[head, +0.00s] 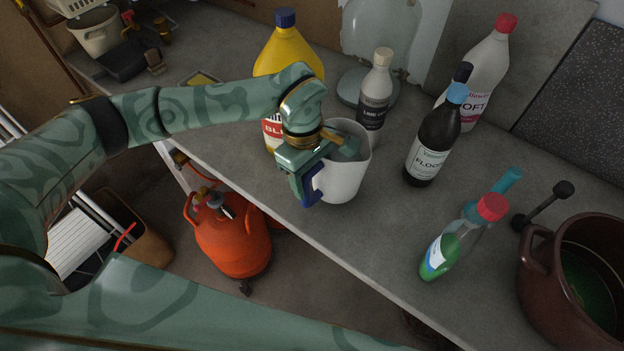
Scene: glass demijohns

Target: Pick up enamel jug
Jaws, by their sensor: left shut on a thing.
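The enamel jug (346,176) is white with a blue handle, and is near the front edge of the grey worktop. It looks upright; I cannot tell whether its base touches the surface. My left gripper (322,160) reaches it from the left and is shut on it at the handle side and rim. The gripper hides part of the jug's left side and rim. My right gripper is not in view; a green patterned arm link of mine crosses the bottom of the picture.
A yellow bottle (289,50) stands behind my gripper. A white-capped bottle (375,97) is close behind the jug. A dark blue-capped bottle (434,137) and a red-capped bottle (461,236) stand to the right. A brown pot (545,285) is far right. An orange gas cylinder (232,238) stands below.

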